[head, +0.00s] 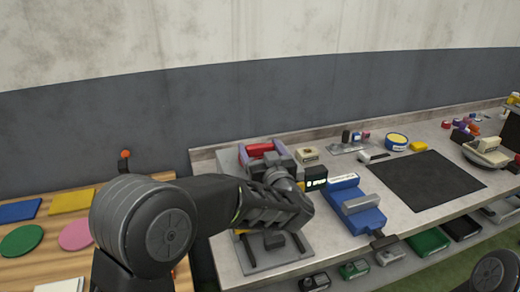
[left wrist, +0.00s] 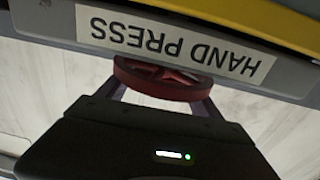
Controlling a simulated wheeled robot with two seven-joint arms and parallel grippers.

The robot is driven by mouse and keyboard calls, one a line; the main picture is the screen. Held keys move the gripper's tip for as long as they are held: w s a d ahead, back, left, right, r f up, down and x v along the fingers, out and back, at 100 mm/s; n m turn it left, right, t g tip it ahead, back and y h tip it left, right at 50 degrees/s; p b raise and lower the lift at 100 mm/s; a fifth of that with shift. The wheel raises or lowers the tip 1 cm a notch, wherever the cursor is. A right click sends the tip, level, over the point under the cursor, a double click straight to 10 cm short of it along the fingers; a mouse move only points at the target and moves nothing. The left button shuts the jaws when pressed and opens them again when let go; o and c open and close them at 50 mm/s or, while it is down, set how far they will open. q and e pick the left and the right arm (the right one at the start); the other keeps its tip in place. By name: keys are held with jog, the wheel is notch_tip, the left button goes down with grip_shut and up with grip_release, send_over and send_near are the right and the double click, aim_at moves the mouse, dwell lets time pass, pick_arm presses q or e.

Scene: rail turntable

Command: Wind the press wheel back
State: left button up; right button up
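The hand press shows in the head view as a grey base plate (head: 290,252) with upright parts largely hidden behind my left arm. Its red wheel (head: 260,149) is at the back of the press and also shows in the left wrist view (left wrist: 165,82), under the HAND PRESS label (left wrist: 170,42). My left gripper (head: 261,152) reaches over the press with one pale purple finger on each side of the wheel. No clear gap shows between fingers and rim, so it looks shut across the wheel. The fingertips are partly hidden. My right gripper is not in view.
A blue device (head: 356,208) with a grey handle stands right of the press. A black mat (head: 426,180) lies further right, with small items behind it. A wooden table (head: 55,228) with coloured discs is at left. The wall is close behind the bench.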

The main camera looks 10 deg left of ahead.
aim_at(261, 151)
pick_arm(q)
jog(key=o, duration=0.4)
jog(key=shift+c, duration=0.2)
jog(key=b+v, duration=0.2)
jog(key=v, duration=0.5)
jog(key=shift+w, duration=0.1)
jog(key=shift+s+d, duration=0.2)
jog(key=shift+s, duration=0.25)
